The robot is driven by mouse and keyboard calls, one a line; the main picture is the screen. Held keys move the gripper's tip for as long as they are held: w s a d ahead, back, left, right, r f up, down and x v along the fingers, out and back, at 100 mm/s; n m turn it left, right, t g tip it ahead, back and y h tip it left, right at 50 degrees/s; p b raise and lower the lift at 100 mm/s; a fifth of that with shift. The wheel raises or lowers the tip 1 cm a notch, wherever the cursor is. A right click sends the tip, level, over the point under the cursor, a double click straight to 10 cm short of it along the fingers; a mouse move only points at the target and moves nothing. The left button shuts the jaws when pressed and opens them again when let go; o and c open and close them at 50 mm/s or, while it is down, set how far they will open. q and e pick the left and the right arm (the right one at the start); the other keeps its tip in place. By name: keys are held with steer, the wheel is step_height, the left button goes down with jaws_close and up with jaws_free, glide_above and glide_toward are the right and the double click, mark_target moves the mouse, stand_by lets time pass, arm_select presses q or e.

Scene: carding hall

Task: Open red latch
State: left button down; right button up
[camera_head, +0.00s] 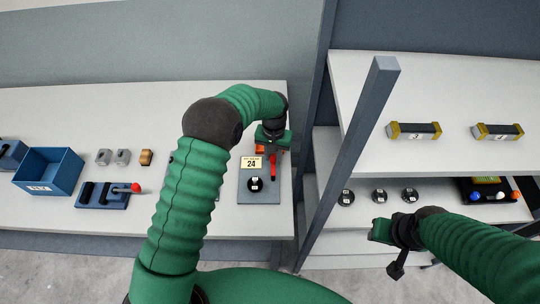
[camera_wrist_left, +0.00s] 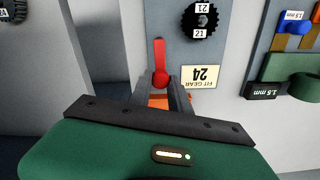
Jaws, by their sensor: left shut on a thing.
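The red latch (camera_head: 273,166) is a slim red lever on a grey panel (camera_head: 244,195) at the right end of the left bench. In the left wrist view the red latch (camera_wrist_left: 160,58) has a round end near my fingers and a bar pointing away from me. My left gripper (camera_head: 272,142) is at the latch's far end in the head view. In the wrist view my left gripper (camera_wrist_left: 163,92) is shut on the latch's round end, with orange showing between and beside the fingers. My right gripper (camera_head: 385,232) hangs in front of the right shelf, apart from everything; its jaw opening is unclear.
A "FIT GEAR 24" card (camera_head: 251,163) and a black gear (camera_head: 255,184) are on the panel beside the latch. A blue bin (camera_head: 48,172) and a red-knobbed lever unit (camera_head: 104,195) stand left. A shelf post (camera_head: 345,160) rises right of the panel.

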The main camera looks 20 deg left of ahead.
mark_target(274, 157)
arm_select(q)
steer(key=shift+d, duration=0.1)
steer(key=c, duration=1.5)
jaws_free()
steer(key=o, duration=0.3)
steer(key=shift+s+r, duration=0.15)
steer(key=shift+r, duration=0.25)
step_height(274, 157, up, 16)
steer(key=b, duration=0.2)
steer(key=shift+r, duration=0.1)
